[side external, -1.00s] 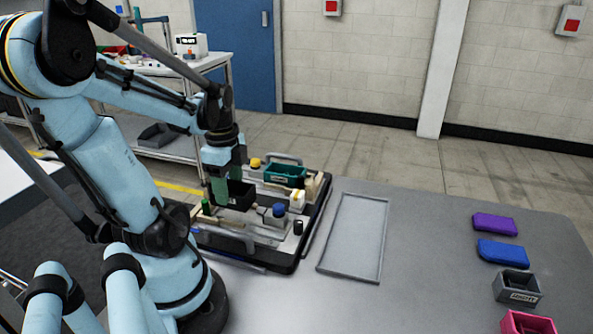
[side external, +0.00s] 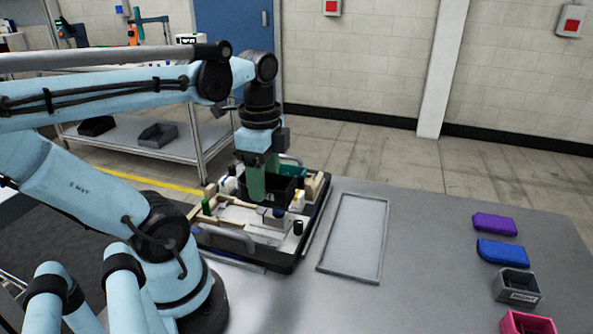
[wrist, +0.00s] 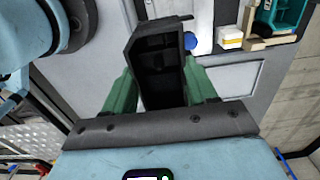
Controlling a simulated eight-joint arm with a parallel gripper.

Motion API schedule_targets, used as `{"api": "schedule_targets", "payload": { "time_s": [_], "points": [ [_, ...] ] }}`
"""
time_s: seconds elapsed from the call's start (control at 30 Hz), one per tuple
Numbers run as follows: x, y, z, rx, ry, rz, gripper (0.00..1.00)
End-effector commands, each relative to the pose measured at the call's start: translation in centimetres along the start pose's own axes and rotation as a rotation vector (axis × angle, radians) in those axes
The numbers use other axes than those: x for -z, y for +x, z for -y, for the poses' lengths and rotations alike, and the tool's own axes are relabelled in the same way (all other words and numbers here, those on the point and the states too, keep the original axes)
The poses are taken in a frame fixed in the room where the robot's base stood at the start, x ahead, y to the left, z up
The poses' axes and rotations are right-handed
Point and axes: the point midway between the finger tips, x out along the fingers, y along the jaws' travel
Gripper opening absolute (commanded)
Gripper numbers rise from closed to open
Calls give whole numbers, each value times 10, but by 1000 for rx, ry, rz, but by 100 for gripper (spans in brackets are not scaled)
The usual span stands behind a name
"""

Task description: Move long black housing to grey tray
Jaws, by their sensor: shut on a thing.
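The long black housing (side external: 283,187) is between the green fingers of my gripper (side external: 274,186), over the pallet fixture. In the wrist view the housing (wrist: 160,68) shows its hollow, ribbed inside, with a finger of my gripper (wrist: 158,88) against each side. In the side view the near finger hides part of it, and its exact height above the pallet is hard to tell. The grey tray (side external: 323,269) is a shallow rectangle with a low rim, flat and empty on the table to the right of the pallet.
The pallet fixture (side external: 284,264) has a dark rim, handles and several small parts. A teal bin (side external: 291,161) is mostly hidden behind my gripper. Purple (side external: 495,224) and blue (side external: 503,251) blocks, a grey bin (side external: 517,286) and a pink bin (side external: 527,323) line the table's right side. The table around the tray is clear.

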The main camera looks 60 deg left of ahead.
Motion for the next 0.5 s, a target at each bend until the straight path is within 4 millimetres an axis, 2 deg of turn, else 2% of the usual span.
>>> {"api": "schedule_targets", "payload": {
  "time_s": [0.17, 0.27, 0.5],
  "points": [
    [30, 0, -1, 0, 11, 0, 23],
    [56, 2, -5, 0, 14, 0, 23],
    [120, 10, -28, 1, 14, 0, 23]
  ]
}}
